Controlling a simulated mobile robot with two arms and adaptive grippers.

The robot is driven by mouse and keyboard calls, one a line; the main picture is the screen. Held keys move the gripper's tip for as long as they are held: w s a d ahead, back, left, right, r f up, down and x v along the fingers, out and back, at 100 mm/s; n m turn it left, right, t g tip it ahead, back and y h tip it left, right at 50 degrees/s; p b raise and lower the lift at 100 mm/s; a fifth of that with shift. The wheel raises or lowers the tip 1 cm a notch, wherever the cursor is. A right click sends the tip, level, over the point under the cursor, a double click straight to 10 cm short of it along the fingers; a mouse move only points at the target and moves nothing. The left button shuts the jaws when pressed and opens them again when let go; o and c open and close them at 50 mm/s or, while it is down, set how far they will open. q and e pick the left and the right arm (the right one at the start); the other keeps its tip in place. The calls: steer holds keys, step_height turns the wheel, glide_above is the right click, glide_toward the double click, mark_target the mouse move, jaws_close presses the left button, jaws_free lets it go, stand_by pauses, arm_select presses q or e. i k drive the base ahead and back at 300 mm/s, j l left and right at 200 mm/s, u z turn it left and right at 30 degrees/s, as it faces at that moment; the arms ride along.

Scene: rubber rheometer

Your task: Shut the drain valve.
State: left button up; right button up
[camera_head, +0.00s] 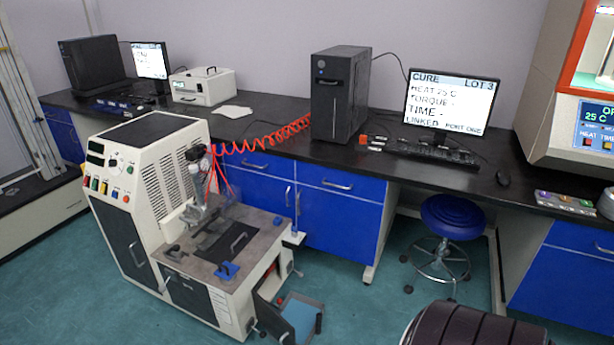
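I cannot single out the drain valve with certainty. A beige machine (150,185) with a control panel stands on the floor at left centre, in front of the bench. A small red part (281,300) shows low on the machine's right side, above an open compartment or bin with a blue inside (301,315). Whether any of these is the valve, open or shut, is too small to tell. Neither of my grippers is in view.
A black bench (262,140) with blue cabinets (340,205) runs behind the machine. It bears a computer tower (340,95) and a monitor (451,102). A blue stool (452,216) stands right of centre. The green floor (365,305) between machine and stool is clear.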

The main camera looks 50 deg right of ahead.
mark_target(274, 266)
steer(key=z, duration=1.35)
steer(key=u, duration=0.25)
steer(key=i+l+u, duration=0.4)
steer(key=l, duration=0.25)
steer(key=l+u, duration=0.25)
steer(key=i+l+u, duration=0.2)
steer(key=l, duration=0.25)
steer(key=i+l, duration=0.1)
steer(key=l, duration=1.3)
steer(key=i+l+u, duration=0.1)
steer(key=l, duration=0.6)
steer(key=i, duration=0.05)
